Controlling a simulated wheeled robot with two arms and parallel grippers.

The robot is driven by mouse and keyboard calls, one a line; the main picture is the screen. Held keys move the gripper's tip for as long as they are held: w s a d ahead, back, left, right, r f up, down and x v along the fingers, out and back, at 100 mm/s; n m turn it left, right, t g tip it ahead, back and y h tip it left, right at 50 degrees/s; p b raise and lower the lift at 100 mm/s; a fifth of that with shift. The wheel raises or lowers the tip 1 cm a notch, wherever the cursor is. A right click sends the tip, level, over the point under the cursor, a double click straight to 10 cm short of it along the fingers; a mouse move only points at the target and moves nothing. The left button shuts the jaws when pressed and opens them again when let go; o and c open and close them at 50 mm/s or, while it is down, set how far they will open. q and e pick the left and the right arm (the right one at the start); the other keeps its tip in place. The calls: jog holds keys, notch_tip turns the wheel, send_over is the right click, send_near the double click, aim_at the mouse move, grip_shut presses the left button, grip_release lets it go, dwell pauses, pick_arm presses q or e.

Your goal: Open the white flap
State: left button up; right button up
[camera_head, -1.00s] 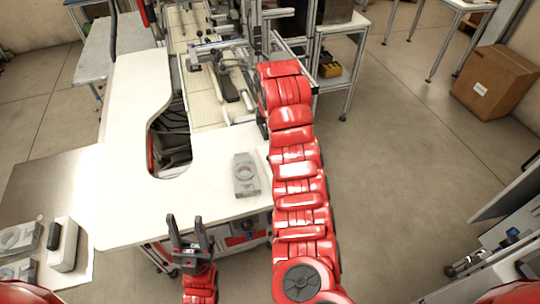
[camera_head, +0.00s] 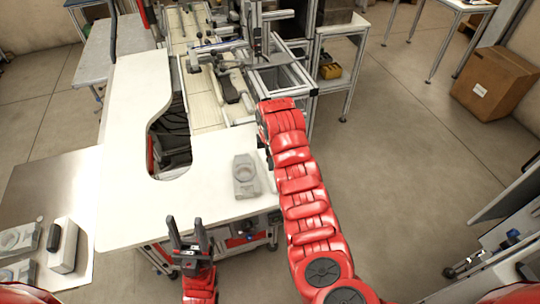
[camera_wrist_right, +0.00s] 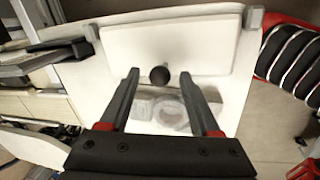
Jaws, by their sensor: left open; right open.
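The white flap (camera_wrist_right: 185,45) shows in the right wrist view as a pale panel with a round black knob (camera_wrist_right: 159,75) near its lower edge. My right gripper (camera_wrist_right: 159,77) is open, and its fingertips show on either side of the knob; I cannot tell if they touch it. Ring-shaped grey parts (camera_wrist_right: 170,112) show below the flap between the fingers. In the head view I cannot make out the flap, and the right gripper is hidden by its own red arm. My left gripper (camera_head: 186,222) is open and empty at the white table's front edge.
The white table (camera_head: 130,205) has a curved cutout and carries a grey block with a ring (camera_head: 245,176). Similar grey parts (camera_head: 18,240) lie at lower left beside a pale box with a black handle (camera_head: 64,247). A metal frame (camera_head: 283,78) stands beyond the right arm.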

grip_shut()
dwell(1.4)
